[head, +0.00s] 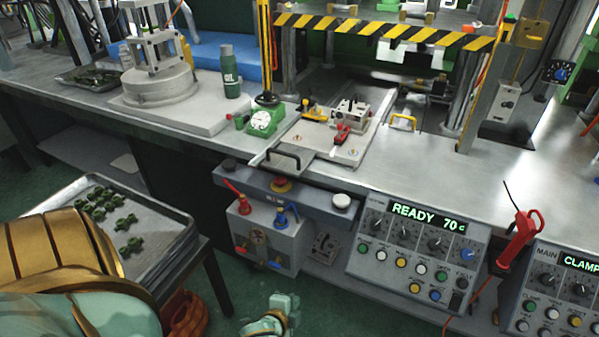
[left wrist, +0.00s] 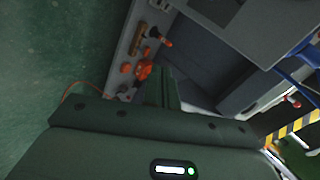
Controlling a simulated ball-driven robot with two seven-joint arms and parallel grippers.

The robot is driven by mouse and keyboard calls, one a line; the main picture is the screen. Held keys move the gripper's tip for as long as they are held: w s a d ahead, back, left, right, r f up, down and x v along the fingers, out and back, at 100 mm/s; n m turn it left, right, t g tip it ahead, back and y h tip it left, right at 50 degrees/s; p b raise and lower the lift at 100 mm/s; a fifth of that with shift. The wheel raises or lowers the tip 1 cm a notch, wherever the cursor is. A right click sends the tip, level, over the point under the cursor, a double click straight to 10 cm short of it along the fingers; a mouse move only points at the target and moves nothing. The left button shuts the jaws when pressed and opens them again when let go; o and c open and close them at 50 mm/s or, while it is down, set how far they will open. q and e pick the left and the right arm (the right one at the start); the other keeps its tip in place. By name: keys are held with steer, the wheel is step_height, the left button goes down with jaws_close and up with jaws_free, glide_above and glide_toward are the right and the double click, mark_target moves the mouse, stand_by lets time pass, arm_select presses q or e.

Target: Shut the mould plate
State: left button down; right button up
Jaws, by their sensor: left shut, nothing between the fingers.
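The mould plate (head: 330,145) is a pale metal plate with a black handle (head: 283,157) at its front left corner. It lies in the press bay at the middle of the bench. A metal block with a red toggle clamp (head: 342,134) and a yellow part (head: 317,112) sit on it. A yellow handle (head: 403,122) stands just to its right. My left gripper (head: 284,304) is low at the bottom of the head view, below the bench front and well apart from the plate. In the left wrist view its fingers (left wrist: 162,88) are together and empty. My right gripper is not in view.
A control box reading READY 70 (head: 415,250) and a valve box with red and blue levers (head: 270,240) hang at the bench front. A striped bar (head: 385,27) crosses above the bay. A tray of green parts (head: 165,235) stands at left. The bench right of the bay is clear.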

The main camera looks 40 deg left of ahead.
mark_target(298, 166)
arm_select(q)
steer(key=w+a+r+m+t+y, duration=0.25)
steer(key=r+m, duration=0.25)
steer(key=r, duration=0.4)
steer(key=w+a+r+m+t+y, duration=0.1)
steer(key=w+a+r+m, duration=0.1)
steer(key=a+r+m, duration=0.35)
steer(key=w+a+r+m+t+y, duration=0.2)
steer(key=r+m, duration=0.3)
steer(key=r, duration=0.7)
steer(key=w+a+m, duration=0.1)
steer(key=w+a, duration=0.1)
steer(key=w, duration=0.2)
steer(key=w+a+m+b, duration=0.1)
steer(key=w+a, duration=0.1)
steer(key=w, duration=0.2)
steer(key=w+a+m+b, duration=0.1)
steer(key=w+a, duration=0.1)
steer(key=w, duration=0.2)
steer(key=shift+a+f, duration=0.35)
steer(key=shift+f, duration=0.05)
